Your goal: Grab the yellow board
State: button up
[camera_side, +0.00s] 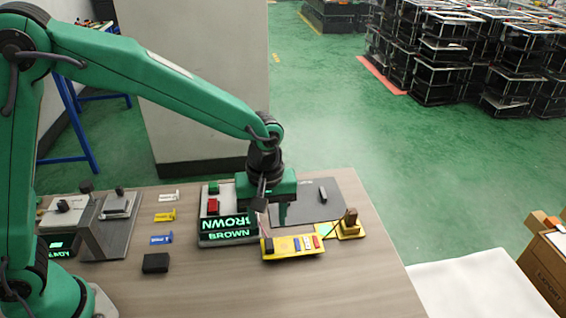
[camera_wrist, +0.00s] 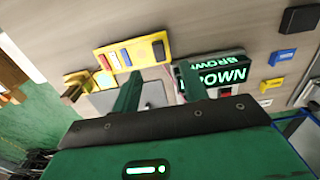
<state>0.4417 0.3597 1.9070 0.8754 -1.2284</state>
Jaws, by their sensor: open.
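The yellow board (camera_side: 284,256) lies on the wooden table near its front right part. It carries a dark block at one end and a row of small coloured pieces. It also shows in the wrist view (camera_wrist: 142,53), just beyond the fingertips. My gripper (camera_side: 270,214) is open and empty, pointing down, behind and above the board in the side view. Its two green fingers (camera_wrist: 160,72) are spread apart in the wrist view. The board is not between them, and I see no contact with it.
A device with lit BROWN displays (camera_side: 228,235) stands close left of the board. A yellow base with a wooden knob (camera_side: 350,224) is close on the right. A grey plate (camera_side: 330,195) lies behind. A black block (camera_side: 155,263) and coloured tags (camera_side: 165,215) are left.

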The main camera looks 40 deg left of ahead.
aim_at(270, 243)
jog(key=shift+w+f, duration=0.1)
jog(key=shift+f, duration=3.8)
grip_shut()
